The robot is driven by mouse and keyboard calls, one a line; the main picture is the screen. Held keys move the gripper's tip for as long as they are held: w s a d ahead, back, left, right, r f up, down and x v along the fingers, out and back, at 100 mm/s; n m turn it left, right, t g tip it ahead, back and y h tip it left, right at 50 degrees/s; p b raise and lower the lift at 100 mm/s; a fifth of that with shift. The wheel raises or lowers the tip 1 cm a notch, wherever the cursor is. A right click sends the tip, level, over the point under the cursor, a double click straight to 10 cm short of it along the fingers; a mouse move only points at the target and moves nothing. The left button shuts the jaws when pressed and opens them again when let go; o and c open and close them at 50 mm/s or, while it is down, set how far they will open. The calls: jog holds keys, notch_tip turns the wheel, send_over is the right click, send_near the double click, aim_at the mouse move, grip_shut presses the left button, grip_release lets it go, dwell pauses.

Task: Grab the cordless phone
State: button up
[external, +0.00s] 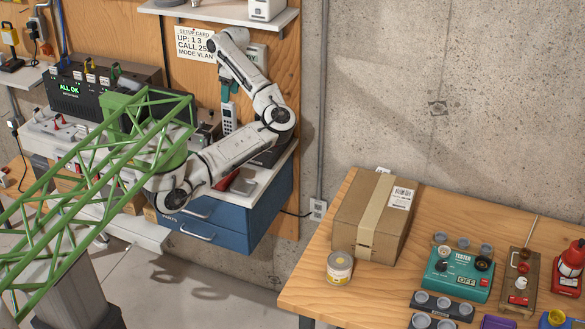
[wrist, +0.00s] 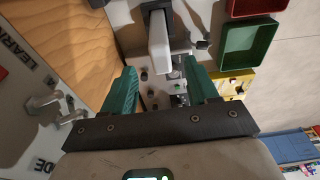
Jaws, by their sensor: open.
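The cordless phone (external: 229,117) stands upright at the back of the wall bench in the external view, a pale grey handset with a dark screen and keys. My gripper (external: 229,89) has teal fingers and is just above the phone, partly hidden by my arm. In the wrist view my gripper (wrist: 160,68) is open, its teal fingers spread apart. A pale block (wrist: 159,58) with a dark end lies between and beyond the fingertips. I cannot tell from this view whether it is the phone. No contact with the fingers shows.
A setup card (external: 195,43) hangs on the wood panel, with a shelf (external: 225,11) above. A black device (external: 90,90) reading ALL OK stands left. Blue drawers (external: 215,222) are below. A separate table (external: 300,285) at right holds a cardboard box (external: 350,215).

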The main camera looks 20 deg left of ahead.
aim_at(228, 108)
jog(key=shift+a+f, duration=0.2)
jog(key=shift+f, duration=1.05)
jog(key=shift+a+f, duration=0.25)
jog(key=shift+f, duration=0.95)
jog(key=shift+a+f, duration=0.2)
jog(key=shift+f, duration=1.05)
grip_shut()
